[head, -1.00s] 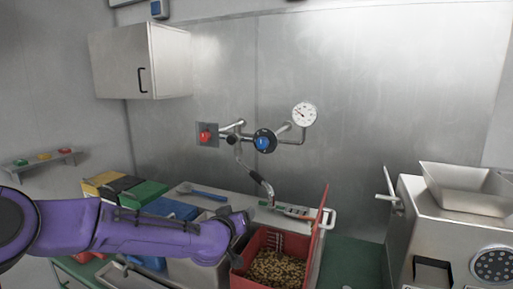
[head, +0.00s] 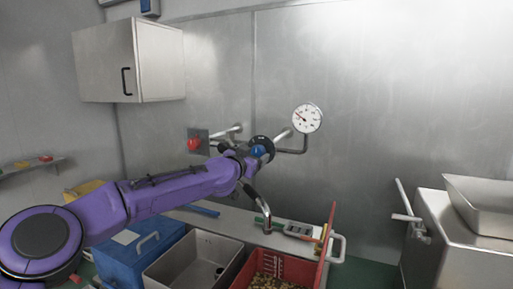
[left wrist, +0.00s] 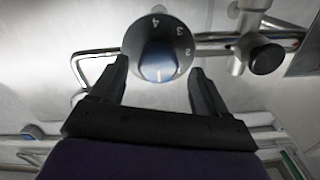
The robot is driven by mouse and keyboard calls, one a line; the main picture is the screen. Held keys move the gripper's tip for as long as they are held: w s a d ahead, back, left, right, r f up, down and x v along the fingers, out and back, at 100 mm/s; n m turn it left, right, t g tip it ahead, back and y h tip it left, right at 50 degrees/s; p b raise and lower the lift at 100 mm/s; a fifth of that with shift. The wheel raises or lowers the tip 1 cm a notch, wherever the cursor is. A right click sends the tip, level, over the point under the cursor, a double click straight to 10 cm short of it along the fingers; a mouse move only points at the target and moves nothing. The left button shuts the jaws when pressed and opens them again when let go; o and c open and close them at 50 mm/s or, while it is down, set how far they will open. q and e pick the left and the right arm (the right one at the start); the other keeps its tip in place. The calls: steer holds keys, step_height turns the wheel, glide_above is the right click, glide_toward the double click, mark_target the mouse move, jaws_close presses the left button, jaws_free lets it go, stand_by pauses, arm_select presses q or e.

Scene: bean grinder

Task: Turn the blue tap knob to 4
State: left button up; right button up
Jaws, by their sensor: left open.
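The blue tap knob (head: 258,151) sits on a round dark dial on the wall pipework. In the left wrist view the blue knob (left wrist: 157,62) is at the top middle, with 4, 3 and 2 readable on the dial around it. A pale mark on the knob is on its lower side in that view, away from the 4. My left gripper (head: 250,160) is in front of the dial in the head view. In the left wrist view its open fingers (left wrist: 158,68) stand to either side of the knob's lower part. I cannot tell whether they touch it. My right gripper is out of view.
A red tap knob (head: 194,144) is left of the dial, and a white gauge (head: 307,118) is at upper right. A spout (head: 263,207) hangs below. A metal sink (head: 190,262) and a red crate (head: 243,272) are underneath. A grinder (head: 450,240) stands right.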

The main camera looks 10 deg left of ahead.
arm_select(q)
steer(key=shift+w+d, duration=0.1)
steer(key=shift+w, duration=0.7)
steer(key=shift+w+d+p, duration=0.2)
steer(key=shift+w+p, duration=0.1)
steer(key=shift+p, duration=0.05)
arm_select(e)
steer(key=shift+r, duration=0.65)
arm_select(q)
steer(key=shift+s, duration=0.1)
steer(key=shift+c, duration=0.2)
steer(key=c, duration=1)
